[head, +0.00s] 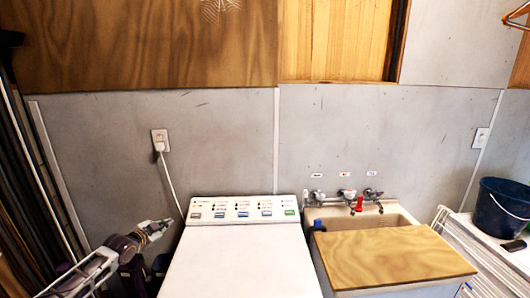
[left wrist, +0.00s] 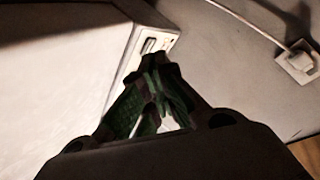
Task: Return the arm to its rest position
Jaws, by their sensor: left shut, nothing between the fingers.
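My left gripper (head: 158,226) is at the lower left of the head view, beside the upper left edge of the white washing machine (head: 240,262). In the left wrist view the fingers of my left gripper (left wrist: 153,68) come together at their tips, with nothing held between them. The washing machine (left wrist: 60,75) also shows there, with its row of buttons just beyond the fingertips. My left arm comes in from the lower left corner of the head view. My right gripper is in neither view.
A wall outlet (head: 160,140) with a white cord is above the gripper. A sink with taps (head: 345,195) and a wooden board (head: 390,258) stands right of the machine. A dark bucket (head: 502,208) is at far right. The machine's top is clear.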

